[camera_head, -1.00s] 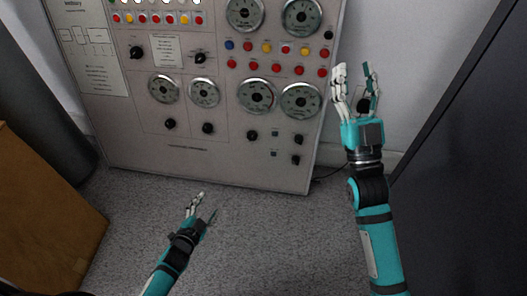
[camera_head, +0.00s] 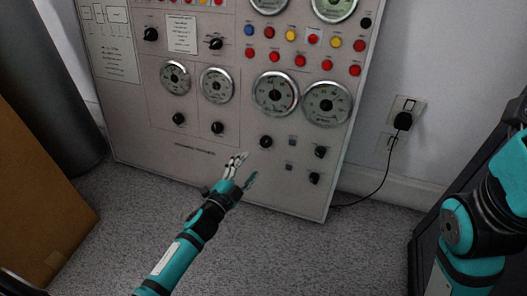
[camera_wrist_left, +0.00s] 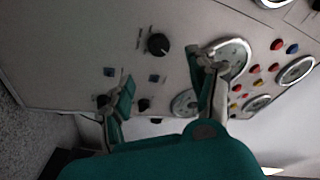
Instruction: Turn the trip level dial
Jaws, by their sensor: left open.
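The panel (camera_head: 215,165) carries several black dials; their labels are too small to read, so I cannot tell which is the trip level dial. In the head view, black dials sit at the lower right: one dial (camera_head: 265,142) is just above and right of my left gripper (camera_head: 247,166). My left gripper is open and empty in front of the panel's lower part. In the left wrist view, its fingers (camera_wrist_left: 163,68) are spread, with a black dial (camera_wrist_left: 158,44) beyond the gap between them; no contact shows. My right gripper is out of view; only part of my right arm shows.
Round gauges (camera_head: 276,93) and coloured buttons (camera_head: 300,61) fill the panel above the dials. A plug and socket (camera_head: 403,120) with a hanging cable are on the wall at right. A brown box (camera_head: 45,200) stands at left. Carpet lies clear before the panel.

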